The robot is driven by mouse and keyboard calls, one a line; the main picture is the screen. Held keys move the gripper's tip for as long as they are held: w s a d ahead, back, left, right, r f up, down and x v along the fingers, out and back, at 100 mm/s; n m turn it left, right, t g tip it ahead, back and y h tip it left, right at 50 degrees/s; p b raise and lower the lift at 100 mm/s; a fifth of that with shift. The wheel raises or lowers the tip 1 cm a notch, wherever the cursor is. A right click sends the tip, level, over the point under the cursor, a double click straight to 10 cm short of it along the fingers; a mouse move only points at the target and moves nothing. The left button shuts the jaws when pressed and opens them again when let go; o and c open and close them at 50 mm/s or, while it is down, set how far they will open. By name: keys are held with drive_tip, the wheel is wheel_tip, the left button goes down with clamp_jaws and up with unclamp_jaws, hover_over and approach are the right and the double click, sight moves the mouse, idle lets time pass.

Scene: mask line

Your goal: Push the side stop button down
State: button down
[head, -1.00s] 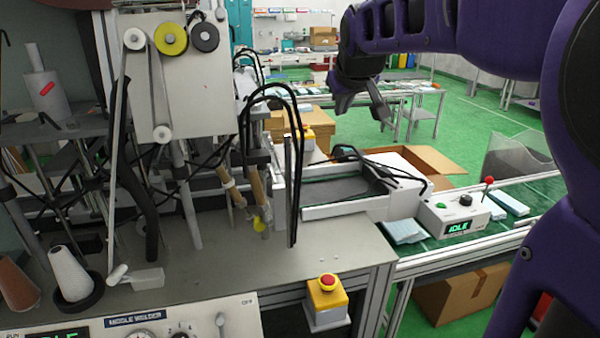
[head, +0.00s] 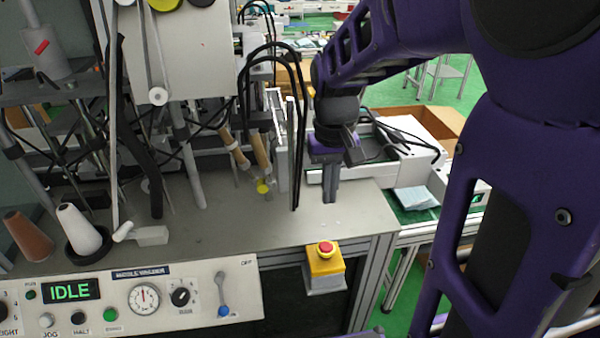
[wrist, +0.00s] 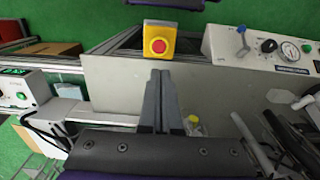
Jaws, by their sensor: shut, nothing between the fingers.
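The side stop button is a red mushroom button (head: 325,247) on a yellow box (head: 326,266) fixed at the front edge of the machine table, near its right corner. In the wrist view the red button (wrist: 159,46) shows near the top middle, ahead of the fingertips. My gripper (head: 330,200) is shut and empty. It points down above the grey tabletop (head: 250,225), behind the button and apart from it. In the wrist view my shut gripper (wrist: 161,75) shows its fingers side by side, with the tips just short of the yellow box in the picture.
A control panel (head: 130,300) with a green IDLE display, dial and knobs lies left of the button. Black cables (head: 292,130) and machine posts stand left of my gripper. A white conveyor unit (head: 410,165) is behind it. The space directly above the button looks clear.

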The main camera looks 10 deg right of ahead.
sight(326, 249)
wheel_tip(326, 249, down, 14)
drive_tip(key=shift+b, duration=0.4)
idle(0.4)
drive_tip(key=shift+f+b, duration=0.55)
drive_tip(key=shift+f, duration=0.2)
drive_tip(key=shift+s+f, duration=0.35)
drive_tip(key=shift+f, duration=0.05)
drive_tip(key=shift+w+r, duration=0.15)
drive_tip(key=shift+r, duration=0.4)
wheel_tip(326, 249, up, 14)
drive_tip(key=p, duration=0.2)
drive_tip(key=shift+w+r, duration=0.2)
